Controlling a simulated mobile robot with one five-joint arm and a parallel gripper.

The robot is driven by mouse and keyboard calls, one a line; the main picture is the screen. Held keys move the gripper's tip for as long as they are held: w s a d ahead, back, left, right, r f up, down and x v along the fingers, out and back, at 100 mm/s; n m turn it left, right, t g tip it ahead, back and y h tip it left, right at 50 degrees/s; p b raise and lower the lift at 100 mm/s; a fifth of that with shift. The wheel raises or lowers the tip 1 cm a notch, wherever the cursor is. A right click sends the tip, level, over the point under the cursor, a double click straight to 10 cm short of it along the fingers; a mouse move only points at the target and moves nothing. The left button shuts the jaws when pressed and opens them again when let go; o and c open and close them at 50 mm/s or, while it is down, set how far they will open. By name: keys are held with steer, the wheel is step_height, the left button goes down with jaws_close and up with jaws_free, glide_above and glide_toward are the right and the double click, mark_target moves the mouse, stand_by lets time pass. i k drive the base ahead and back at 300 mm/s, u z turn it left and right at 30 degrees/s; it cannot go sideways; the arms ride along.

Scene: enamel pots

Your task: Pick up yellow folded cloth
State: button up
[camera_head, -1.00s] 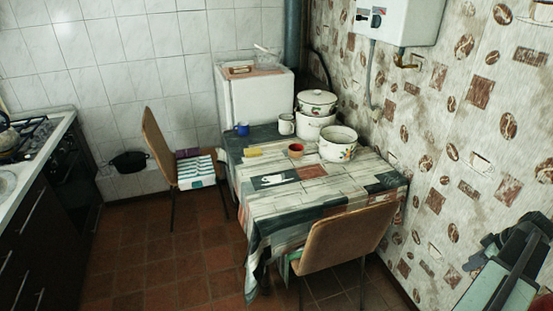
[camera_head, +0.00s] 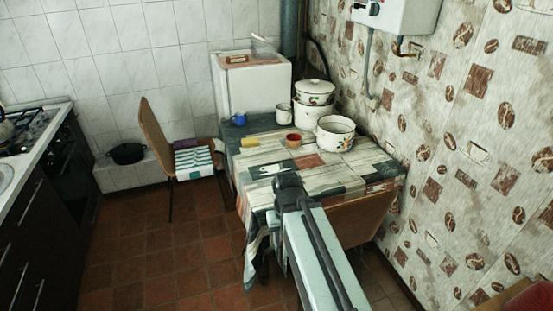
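A small yellow folded cloth (camera_head: 250,142) lies on the left rear part of the patterned tablecloth on the table (camera_head: 300,170). A blue mug (camera_head: 239,119) stands behind it, and a reddish-brown cup (camera_head: 293,140) stands to its right. My arm reaches up from the bottom of the view over the near side of the table. Its dark end, my gripper (camera_head: 288,184), is nearer to me than the cloth and apart from it in the picture. The fingers are too small and dark to tell whether they are open or shut.
An enamel pot (camera_head: 336,134), a lidded pot (camera_head: 315,93) and a light mug (camera_head: 284,115) stand on the table's right and rear. A chair (camera_head: 362,217) is at the near side, another (camera_head: 155,132) at the left. Floor at left is open.

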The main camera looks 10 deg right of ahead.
mark_target(251, 142)
steer(key=u, duration=0.65)
steer(key=i, duration=1.1)
steer(key=u, duration=0.8)
steer(key=i, duration=1.5)
steer(key=z, duration=0.4)
steer(key=i, duration=1.05)
steer(key=u, duration=5.5)
steer(key=i, duration=0.9)
steer(key=u, duration=5.65)
